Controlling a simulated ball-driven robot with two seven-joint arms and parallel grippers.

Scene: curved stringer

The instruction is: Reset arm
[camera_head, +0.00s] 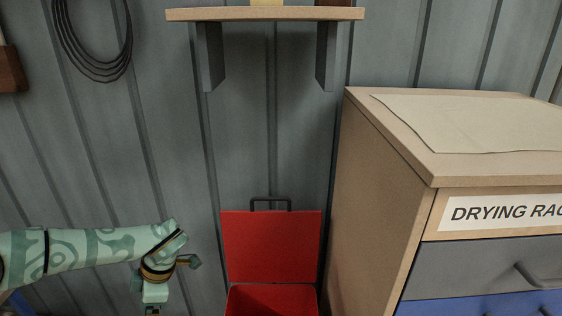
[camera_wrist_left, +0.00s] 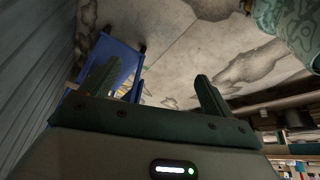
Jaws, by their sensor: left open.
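My left arm, pale green with a darker pattern, comes in from the left edge in the head view. Its wrist bends down near the bottom edge, left of a red box, and the fingers are cut off there. In the left wrist view my left gripper (camera_wrist_left: 159,72) shows two dark green fingers spread wide apart. My right gripper is in neither view.
An open red box (camera_head: 270,246) stands against the grey metal wall. Right of it is a wooden drawer cabinet (camera_head: 380,190) labelled "DRYING RAC". A shelf (camera_head: 265,14) and coiled cable (camera_head: 98,72) are above. A blue frame (camera_wrist_left: 126,50) stands on the floor beyond the left finger.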

